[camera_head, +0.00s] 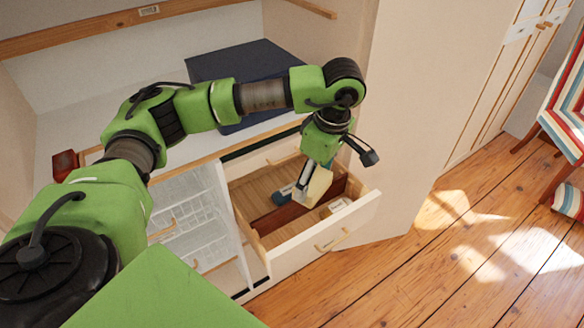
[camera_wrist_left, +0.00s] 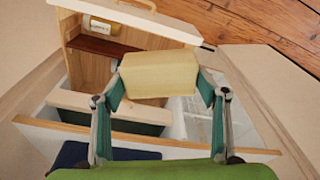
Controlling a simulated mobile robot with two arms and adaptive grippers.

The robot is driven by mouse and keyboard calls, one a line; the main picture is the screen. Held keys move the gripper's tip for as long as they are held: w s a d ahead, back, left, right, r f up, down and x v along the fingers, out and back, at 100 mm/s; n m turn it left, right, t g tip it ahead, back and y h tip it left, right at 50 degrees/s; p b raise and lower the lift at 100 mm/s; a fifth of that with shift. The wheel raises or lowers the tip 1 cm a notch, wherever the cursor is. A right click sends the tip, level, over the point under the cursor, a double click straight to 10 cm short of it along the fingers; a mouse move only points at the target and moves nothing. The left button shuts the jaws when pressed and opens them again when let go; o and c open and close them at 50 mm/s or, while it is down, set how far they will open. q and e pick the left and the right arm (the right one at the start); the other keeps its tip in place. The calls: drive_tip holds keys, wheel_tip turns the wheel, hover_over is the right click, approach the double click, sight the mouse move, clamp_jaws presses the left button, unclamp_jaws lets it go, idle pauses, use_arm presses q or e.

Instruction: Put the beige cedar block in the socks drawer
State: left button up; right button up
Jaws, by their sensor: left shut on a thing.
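The beige cedar block (camera_head: 319,187) is held by my left gripper (camera_head: 309,186) over an open drawer (camera_head: 318,243). In the left wrist view the block (camera_wrist_left: 158,74) sits between the two green-and-grey fingers of the gripper (camera_wrist_left: 162,84), which press on its ends. The drawer's wooden inside and dark red-brown divider (camera_wrist_left: 104,47) show beyond it. The block looks raised above the drawer floor; the exact gap is hard to tell. A label on the drawer front is too small to read. My right gripper is not in view.
A small pale labelled item (camera_head: 338,204) lies in the drawer near its front. White wire baskets (camera_head: 185,215) stand left of the drawer. A pale panel (camera_head: 415,120) stands at the right.

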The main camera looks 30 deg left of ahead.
use_arm(q)
drive_tip(key=w+a+f+n+g+h+p, duration=0.1)
drive_tip(key=a+f+n, duration=0.1)
drive_tip(key=a+n, duration=0.35)
drive_tip(key=w+a+f+n+g+p, duration=0.1)
drive_tip(key=a+f+n+p, duration=0.15)
drive_tip(key=n, duration=0.55)
wheel_tip(320, 180, down, 10)
drive_tip(key=b, duration=0.7)
drive_tip(key=shift+d, duration=0.25)
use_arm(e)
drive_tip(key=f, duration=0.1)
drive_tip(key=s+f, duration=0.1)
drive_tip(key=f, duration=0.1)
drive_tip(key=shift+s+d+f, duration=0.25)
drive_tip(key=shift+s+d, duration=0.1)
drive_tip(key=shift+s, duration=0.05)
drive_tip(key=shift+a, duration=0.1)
use_arm(q)
drive_tip(key=shift+f, duration=0.15)
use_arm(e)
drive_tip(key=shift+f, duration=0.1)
